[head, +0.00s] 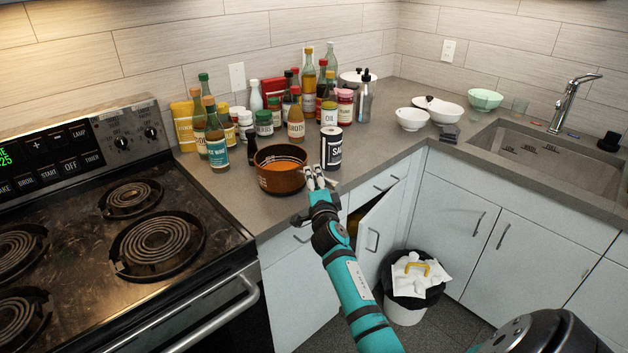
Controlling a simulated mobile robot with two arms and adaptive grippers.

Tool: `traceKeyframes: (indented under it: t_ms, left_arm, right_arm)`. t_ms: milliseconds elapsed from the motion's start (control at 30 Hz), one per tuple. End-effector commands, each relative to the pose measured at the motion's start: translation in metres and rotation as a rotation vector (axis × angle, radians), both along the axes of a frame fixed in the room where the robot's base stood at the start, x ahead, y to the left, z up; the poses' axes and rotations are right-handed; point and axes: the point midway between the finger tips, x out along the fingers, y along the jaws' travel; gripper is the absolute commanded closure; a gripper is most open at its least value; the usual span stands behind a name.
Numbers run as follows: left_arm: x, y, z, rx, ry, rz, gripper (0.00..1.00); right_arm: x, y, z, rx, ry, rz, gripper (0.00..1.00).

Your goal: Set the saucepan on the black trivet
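The saucepan (281,179), round and reddish brown with a dark upright part at its left that may be its handle, stands on the grey counter right of the stove. Its inside looks orange-brown. My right gripper (318,177) is at the right side of the saucepan, close to its rim. Its pale fingers point away from me toward the back of the counter. I cannot tell whether they touch the saucepan or how far apart they are. I cannot make out a black trivet with certainty. My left gripper is not in view.
Several bottles and jars (296,124) crowd the counter behind the saucepan. A dark can (331,150) stands right behind my gripper. The coil stove (158,245) is at left, with bare burners. White bowls (411,119) and the sink (545,160) are at right. A cabinet door hangs open below.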

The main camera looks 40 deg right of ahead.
Motion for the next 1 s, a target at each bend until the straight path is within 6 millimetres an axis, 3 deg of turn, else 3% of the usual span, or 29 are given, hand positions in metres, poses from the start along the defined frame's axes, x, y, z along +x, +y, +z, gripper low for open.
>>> traceKeyframes:
  t_ms: [433,800,1000]
  left_arm:
    - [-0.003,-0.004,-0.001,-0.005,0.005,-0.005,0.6]
    - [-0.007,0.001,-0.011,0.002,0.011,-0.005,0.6]
    - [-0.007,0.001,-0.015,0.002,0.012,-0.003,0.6]
  right_arm:
    - [-0.007,0.004,-0.001,0.001,-0.002,0.001,0.52]
    - [-0.071,0.039,-0.008,0.003,-0.001,0.0,0.52]
    - [-0.097,0.053,-0.009,0.003,-0.001,0.0,0.52]
